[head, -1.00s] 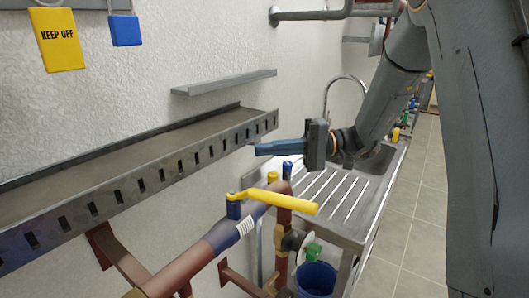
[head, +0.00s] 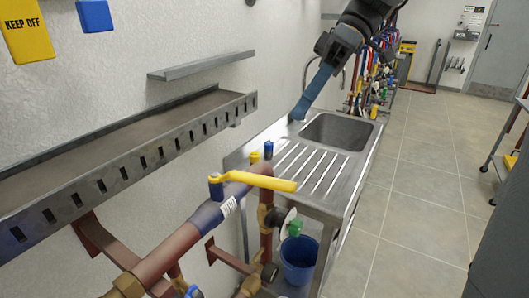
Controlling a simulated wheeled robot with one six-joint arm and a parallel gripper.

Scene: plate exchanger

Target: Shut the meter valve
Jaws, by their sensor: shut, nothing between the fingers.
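A valve with a long yellow lever (head: 262,181) on a blue stem (head: 216,188) sits on the near pipe (head: 180,245). The lever points right, at an angle to the pipe's run. No label shows whether this is the meter valve. A green-handled valve (head: 295,228) and a round pale dial or wheel (head: 287,224), seen nearly edge-on, are lower down by the vertical pipe. My gripper (head: 300,112) has blue fingers, is shut and empty, and points down-left over the sink counter. It is above and beyond the yellow lever, apart from it.
A slotted metal tray (head: 130,165) runs along the wall at left, with a small shelf (head: 200,64) above. A steel sink counter (head: 310,170) stands behind the pipes, a blue bucket (head: 298,262) below. Floor (head: 420,190) at right is clear.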

